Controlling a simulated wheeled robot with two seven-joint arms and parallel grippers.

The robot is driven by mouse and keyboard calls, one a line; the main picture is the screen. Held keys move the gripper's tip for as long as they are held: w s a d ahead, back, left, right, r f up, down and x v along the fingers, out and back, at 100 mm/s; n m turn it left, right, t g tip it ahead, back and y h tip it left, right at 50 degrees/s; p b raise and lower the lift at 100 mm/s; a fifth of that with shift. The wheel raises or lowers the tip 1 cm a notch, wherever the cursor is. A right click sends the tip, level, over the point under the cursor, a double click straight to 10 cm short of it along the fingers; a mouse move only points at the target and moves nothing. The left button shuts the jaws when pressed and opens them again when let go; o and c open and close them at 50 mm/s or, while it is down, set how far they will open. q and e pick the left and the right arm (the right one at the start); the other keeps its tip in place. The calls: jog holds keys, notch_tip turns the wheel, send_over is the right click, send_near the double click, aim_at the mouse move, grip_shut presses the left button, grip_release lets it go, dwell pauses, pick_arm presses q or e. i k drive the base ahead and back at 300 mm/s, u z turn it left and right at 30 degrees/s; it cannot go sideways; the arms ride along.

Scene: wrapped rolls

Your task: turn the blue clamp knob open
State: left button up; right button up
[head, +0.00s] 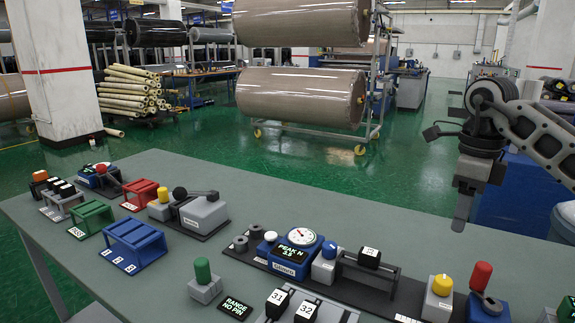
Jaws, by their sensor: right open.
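A long dark fixture plate (390,300) lies on the grey bench. It bears a blue force gauge (291,268) with a round white dial and a lit display reading PEAK N. To its right is a grey block (323,270) topped by a small blue knob (329,250). My right gripper (462,212) is open and empty, pointing down above the bench's far right side, apart from everything. My left gripper is out of view.
Right of the blue knob stands a black bridge with a labelled block (369,256). Nearer right are a yellow-topped post (440,288) and a red-handled part (481,277). A green-topped post (203,272) and coloured racks (133,244) stand left. The far bench strip is clear.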

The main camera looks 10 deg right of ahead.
aim_at(329, 248)
jog(key=k, duration=1)
